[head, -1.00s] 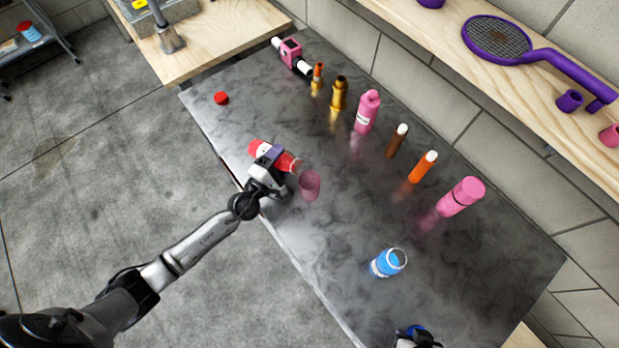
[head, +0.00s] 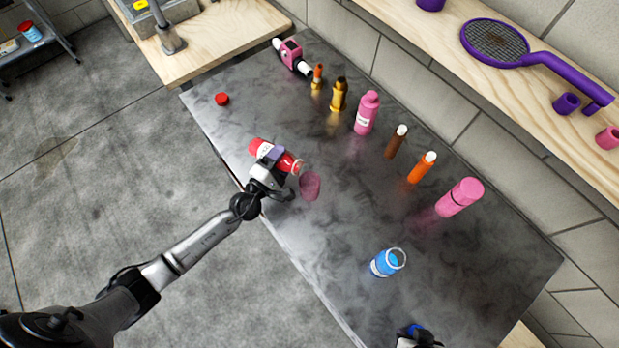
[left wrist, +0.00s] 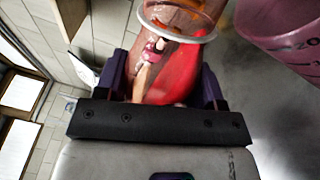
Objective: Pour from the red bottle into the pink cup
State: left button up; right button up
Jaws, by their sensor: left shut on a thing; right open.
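The red bottle (head: 291,164) is tilted far over in my left gripper (head: 271,158), its open mouth toward the pink cup. My left gripper is shut around the bottle's middle. In the left wrist view the bottle's clear rim (left wrist: 180,30) shows close up, with the bottle's red body (left wrist: 180,75) between the fingers. The pink cup (head: 310,186) stands upright on the dark table just right of and below the mouth; part of it also shows in the left wrist view (left wrist: 290,35). Whether liquid is flowing I cannot tell. My right gripper (head: 420,335) is at the bottom edge, partly cut off.
A red cap (head: 221,99) lies on the table's far left. A blue container (head: 387,262) stands toward the front. A row of bottles, including a pink bottle (head: 367,112) and a pink flask (head: 459,197), lines the wall side. The middle of the table is clear.

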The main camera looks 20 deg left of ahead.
pick_arm(q)
jog(key=shift+d+r, duration=0.1)
jog(key=shift+d, duration=0.05)
jog(key=shift+r, duration=0.1)
jog(key=shift+s+d+r+m+p, duration=0.1)
jog(key=shift+d+m+p, duration=0.05)
jog(key=shift+m+p, duration=0.35)
dwell(0.4)
jog(key=shift+r, duration=0.15)
dwell(0.4)
jog(key=shift+p, duration=0.3)
jog(key=shift+r, duration=0.1)
dwell(0.3)
